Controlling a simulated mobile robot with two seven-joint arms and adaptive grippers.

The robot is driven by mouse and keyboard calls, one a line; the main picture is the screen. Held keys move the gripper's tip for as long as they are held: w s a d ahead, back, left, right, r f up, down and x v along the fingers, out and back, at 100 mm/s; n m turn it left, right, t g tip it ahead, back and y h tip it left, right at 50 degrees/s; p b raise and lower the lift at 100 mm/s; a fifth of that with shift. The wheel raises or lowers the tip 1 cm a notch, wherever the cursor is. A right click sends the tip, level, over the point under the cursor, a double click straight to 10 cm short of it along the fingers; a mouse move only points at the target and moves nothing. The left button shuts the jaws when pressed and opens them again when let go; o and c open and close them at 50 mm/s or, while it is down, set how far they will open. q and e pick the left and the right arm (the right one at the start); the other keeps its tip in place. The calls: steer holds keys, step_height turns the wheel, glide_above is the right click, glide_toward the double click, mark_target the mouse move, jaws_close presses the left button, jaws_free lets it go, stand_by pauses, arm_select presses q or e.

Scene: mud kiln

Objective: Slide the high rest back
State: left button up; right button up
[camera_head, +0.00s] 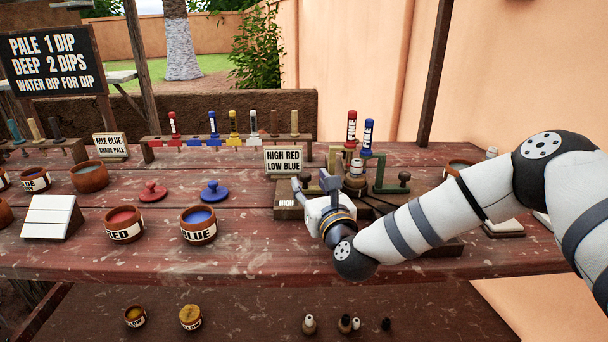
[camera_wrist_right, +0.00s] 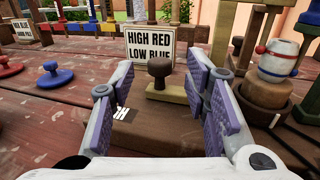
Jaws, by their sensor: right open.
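The high rest shows in the right wrist view as a tan bar (camera_wrist_right: 166,92) with a dark round knob (camera_wrist_right: 160,70). It sits on a dark wooden base (camera_head: 291,212) with a white label (camera_head: 287,203), partly covered in the wrist view. My right gripper (camera_head: 314,185) is open, its purple-padded fingers (camera_wrist_right: 155,90) on either side of the knob in the wrist view. I cannot tell whether the fingertips reach past it; no contact shows. In the head view my gripper and arm hide much of the rest and base. My left gripper is not in view.
A "HIGH RED LOW BLUE" sign (camera_head: 284,161) stands just behind the base. Red (camera_head: 351,130) and blue (camera_head: 368,137) brushes stand upright beside a green bracket (camera_head: 390,188). A small striped pot (camera_wrist_right: 278,60) stands right of my fingers. Paint pots (camera_head: 198,226) stand left.

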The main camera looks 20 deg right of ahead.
mark_target(307, 178)
steer(key=w, duration=0.5)
steer(key=shift+f, duration=0.1)
jaws_close()
steer(key=shift+w+a+f+b, duration=0.15)
steer(key=shift+a+b, duration=0.25)
steer(key=shift+a, duration=0.45)
steer(key=shift+w+a+f+b, duration=0.1)
steer(key=shift+w+a+b, duration=0.25)
steer(key=shift+a, duration=0.5)
steer(key=shift+a+r, duration=0.1)
steer(key=shift+a, duration=0.2)
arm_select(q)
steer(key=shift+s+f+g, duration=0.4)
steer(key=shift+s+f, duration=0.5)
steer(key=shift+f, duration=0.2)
arm_select(e)
steer(key=shift+r, duration=0.2)
steer(key=shift+a, duration=0.1)
steer(key=shift+c, duration=0.8)
jaws_free()
steer(key=shift+o, duration=0.8)
steer(key=shift+a, duration=0.1)
